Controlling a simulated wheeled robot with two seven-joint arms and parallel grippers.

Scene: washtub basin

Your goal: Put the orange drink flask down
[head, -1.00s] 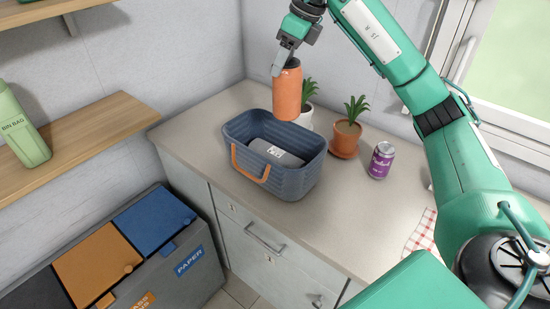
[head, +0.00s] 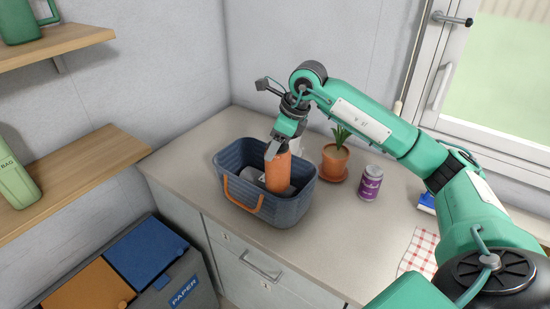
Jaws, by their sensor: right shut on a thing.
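The orange drink flask (head: 277,174) is upright in the head view, with its lower part inside the blue basket (head: 268,210). My right gripper (head: 281,144) is shut on the top of the flask from above. A grey item (head: 251,173) lies in the basket beside the flask. The flask's base is hidden, so I cannot tell whether it touches the basket floor. My left gripper is not in view.
A potted plant (head: 335,158) and a purple can (head: 370,184) stand right of the basket on the counter (head: 325,234). A checked cloth (head: 418,252) lies farther right. The counter's front is clear. Bins (head: 148,250) stand below left.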

